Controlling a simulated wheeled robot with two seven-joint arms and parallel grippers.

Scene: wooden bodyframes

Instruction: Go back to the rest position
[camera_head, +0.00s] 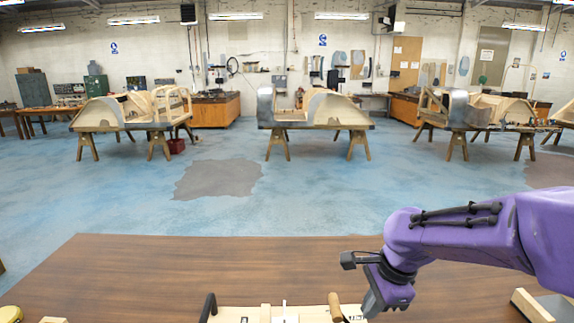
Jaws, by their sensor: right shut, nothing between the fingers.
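My right arm is purple and comes in from the right, bent down over the table. My right gripper (374,304) is shut and empty near the table's front, at the right end of a light wooden tray-like object (250,316). A round wooden handle (335,306) stands just left of the gripper; I cannot tell whether they touch. My left gripper and left arm are not in view.
The brown wooden table (200,265) is clear at its middle and far side. A black handle (208,307) stands at the tray's left. A wooden block (531,305) lies at the right, and a yellow round thing (10,314) at the left corner. Wooden bodyframes (335,110) stand on trestles far behind.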

